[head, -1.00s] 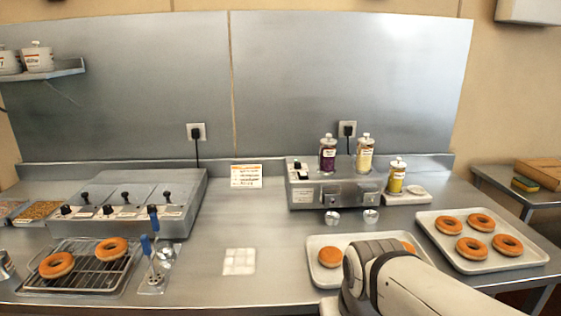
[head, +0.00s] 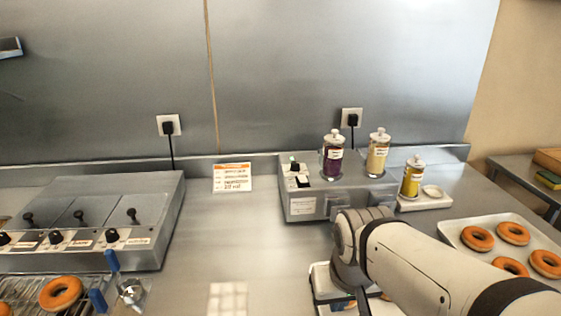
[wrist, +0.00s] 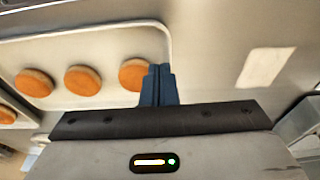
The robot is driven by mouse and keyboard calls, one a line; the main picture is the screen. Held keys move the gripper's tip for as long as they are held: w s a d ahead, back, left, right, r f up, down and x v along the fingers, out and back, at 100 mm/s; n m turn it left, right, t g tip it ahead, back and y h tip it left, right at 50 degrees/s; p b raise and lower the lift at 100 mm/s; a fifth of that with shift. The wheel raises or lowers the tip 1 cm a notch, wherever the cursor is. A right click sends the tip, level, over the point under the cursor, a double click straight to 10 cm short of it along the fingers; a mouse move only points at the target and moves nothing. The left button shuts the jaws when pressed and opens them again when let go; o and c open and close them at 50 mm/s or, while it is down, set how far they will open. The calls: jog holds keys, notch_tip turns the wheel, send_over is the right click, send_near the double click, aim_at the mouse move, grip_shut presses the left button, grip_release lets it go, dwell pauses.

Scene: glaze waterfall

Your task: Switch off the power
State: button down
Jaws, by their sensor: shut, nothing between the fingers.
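A metal dispenser unit (head: 345,203) stands at the back of the counter, with a black rocker-like switch (head: 303,182) and a small dark knob with a green spot (head: 294,167) on its left top. Which way the switch is set is too small to tell. Black plugs sit in a left wall outlet (head: 168,126) and a right wall outlet (head: 351,119). My gripper (wrist: 158,84) shows in the wrist view with its blue fingers shut and empty, above the counter by a tray of doughnuts. In the head view my arm mostly hides it, in front of the dispenser.
A doughnut tray (wrist: 88,38) lies under my arm. A fryer-like unit (head: 95,225) is at left. A card (head: 232,178) leans at the back; mid-counter is mostly clear.

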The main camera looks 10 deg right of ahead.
jog(key=shift+w, duration=0.1)
jog(key=w+r+t+b, duration=0.1)
jog(key=w+r+b, duration=0.1)
jog(key=w+r, duration=0.4)
jog(key=w+r+t+b, duration=0.2)
jog(key=w+r, duration=0.3)
jog(key=w, duration=1)
jog(key=w+d+r+t+b, duration=0.1)
jog(key=w+r+b, duration=0.3)
jog(key=w, duration=0.6)
notch_tip(320, 180, up, 3)
jog(key=shift+w+f, duration=0.2)
jog(key=shift+w, duration=0.15)
jog(key=b, duration=0.1)
send_over(303, 177)
jog(key=s, duration=0.2)
notch_tip(303, 177, down, 8)
jog(key=shift+f, duration=0.25)
jog(key=shift+s+f+b, duration=0.2)
jog(key=shift+f+b, duration=0.3)
jog(key=shift+f, duration=0.7)
jog(key=shift+s+f, duration=0.15)
jog(key=shift+f, duration=0.5)
